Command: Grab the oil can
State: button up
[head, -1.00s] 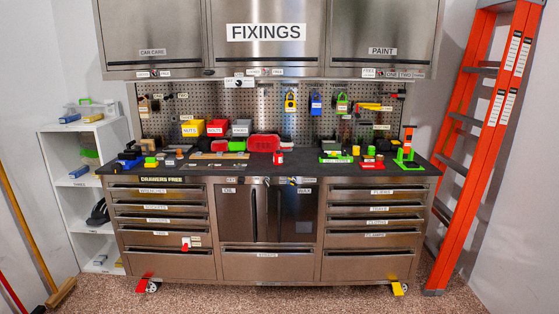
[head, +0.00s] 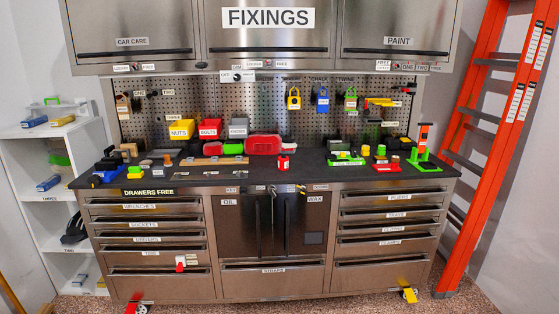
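No oil can shows clearly in the head view. A lower middle cabinet door (head: 236,240) carries the label OIL (head: 228,202), and the door to its right (head: 313,215) carries the label WAX. Both doors look shut, so what is behind them is hidden. A small red container (head: 284,163) with a pale label stands on the dark worktop near its front middle. It is too small to tell what it is. My gripper is not in view.
Drawers with labels flank the doors on the steel chest (head: 268,286). Yellow, red and grey bins (head: 209,130) and a red case (head: 264,145) stand on the worktop. White shelves (head: 35,160) are at left, an orange ladder (head: 490,150) at right. Open floor shows in front.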

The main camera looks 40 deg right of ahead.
aim_at(284, 161)
jog(key=i, duration=0.85)
jog(key=u, duration=0.05)
